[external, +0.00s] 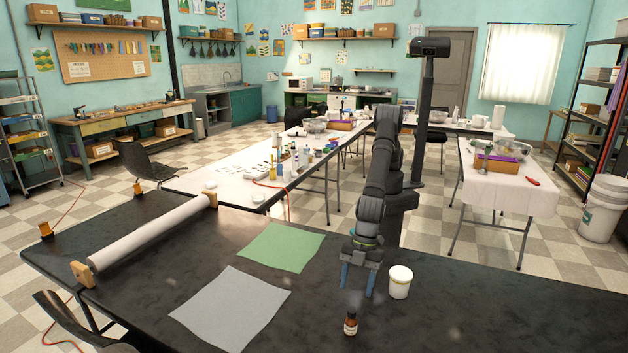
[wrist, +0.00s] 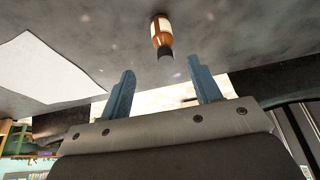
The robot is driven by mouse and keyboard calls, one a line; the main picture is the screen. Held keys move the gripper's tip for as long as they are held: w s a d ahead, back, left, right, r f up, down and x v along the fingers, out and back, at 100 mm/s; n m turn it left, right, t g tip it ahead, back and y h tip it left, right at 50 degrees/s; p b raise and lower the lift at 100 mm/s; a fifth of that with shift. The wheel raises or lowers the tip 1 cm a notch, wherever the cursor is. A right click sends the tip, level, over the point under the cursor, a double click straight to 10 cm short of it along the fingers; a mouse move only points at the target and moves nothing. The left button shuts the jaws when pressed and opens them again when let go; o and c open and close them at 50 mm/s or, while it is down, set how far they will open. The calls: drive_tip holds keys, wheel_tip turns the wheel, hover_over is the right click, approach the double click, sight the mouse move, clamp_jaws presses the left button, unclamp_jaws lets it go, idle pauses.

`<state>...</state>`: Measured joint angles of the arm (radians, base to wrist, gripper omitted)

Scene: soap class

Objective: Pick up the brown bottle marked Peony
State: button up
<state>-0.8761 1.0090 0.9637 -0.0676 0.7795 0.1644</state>
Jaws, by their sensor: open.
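A small brown bottle (external: 351,324) with a dark cap and a pale label stands on the black table near the front edge of the external view. It also shows in the wrist view (wrist: 161,34), ahead of the fingertips and roughly between their lines. The writing on its label is too small to read. My gripper (external: 357,279) is open and empty, with two blue fingers pointing down above the table. It is behind the bottle in the external view and apart from it. Both blue fingers show in the wrist view (wrist: 163,80).
A white tub (external: 400,282) stands close to the right of my gripper. A grey sheet (external: 230,308) and a green sheet (external: 281,247) lie to the left. A white paper roll (external: 150,233) lies farther left. The black table (external: 520,310) is clear to the right.

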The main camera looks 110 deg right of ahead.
sight(351, 320)
drive_tip(key=x, duration=0.6)
drive_tip(key=shift+f, duration=0.25)
drive_tip(key=shift+x, duration=2.6)
drive_tip(key=shift+s+a, duration=0.15)
drive_tip(key=shift+a, duration=0.05)
drive_tip(key=c, duration=1.1)
drive_tip(key=shift+r, duration=0.15)
